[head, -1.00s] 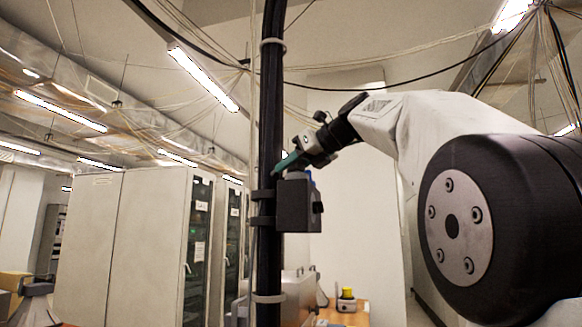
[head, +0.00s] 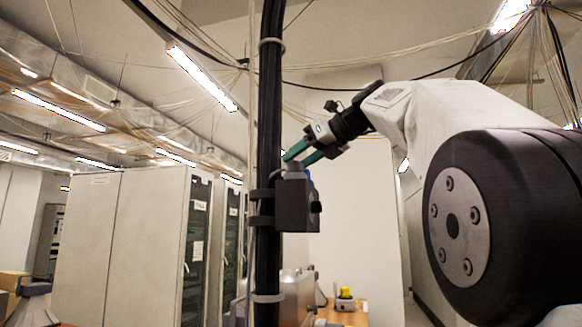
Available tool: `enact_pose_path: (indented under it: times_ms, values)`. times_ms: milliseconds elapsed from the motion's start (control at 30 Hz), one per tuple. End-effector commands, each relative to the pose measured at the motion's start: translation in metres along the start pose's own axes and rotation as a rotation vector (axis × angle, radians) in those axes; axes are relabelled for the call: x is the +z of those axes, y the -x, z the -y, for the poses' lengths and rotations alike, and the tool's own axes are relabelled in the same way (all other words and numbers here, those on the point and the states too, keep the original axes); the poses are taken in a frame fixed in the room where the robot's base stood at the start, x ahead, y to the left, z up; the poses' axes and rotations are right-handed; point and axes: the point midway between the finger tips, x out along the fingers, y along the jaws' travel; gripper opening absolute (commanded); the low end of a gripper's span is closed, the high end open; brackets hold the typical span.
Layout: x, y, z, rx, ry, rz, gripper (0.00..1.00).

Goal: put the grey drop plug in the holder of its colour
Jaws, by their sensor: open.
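A dark grey box-shaped holder (head: 297,205) is clamped to the black vertical pole. A small grey piece (head: 294,169) shows at its top, likely the grey drop plug; most of it is hidden and I cannot tell how deep it sits. My gripper (head: 296,158) has teal fingers, spread apart, just above the holder's top and close to the small grey piece. Nothing is visibly gripped. A bit of blue (head: 310,180) shows behind the holder's upper right edge; the rest of it is hidden.
The black pole (head: 268,110) with thin cables runs down beside the gripper. A wooden table (head: 350,317) with a yellow-topped item (head: 345,292) stands low behind. Grey cabinets (head: 140,245) stand at left.

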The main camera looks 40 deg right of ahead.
Motion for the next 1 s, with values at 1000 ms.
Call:
enact_pose_path:
  times_ms: [1000]
  values:
    - [0.0, 0.081, 0.0, 0.0, 0.0, 0.0, 0.54]
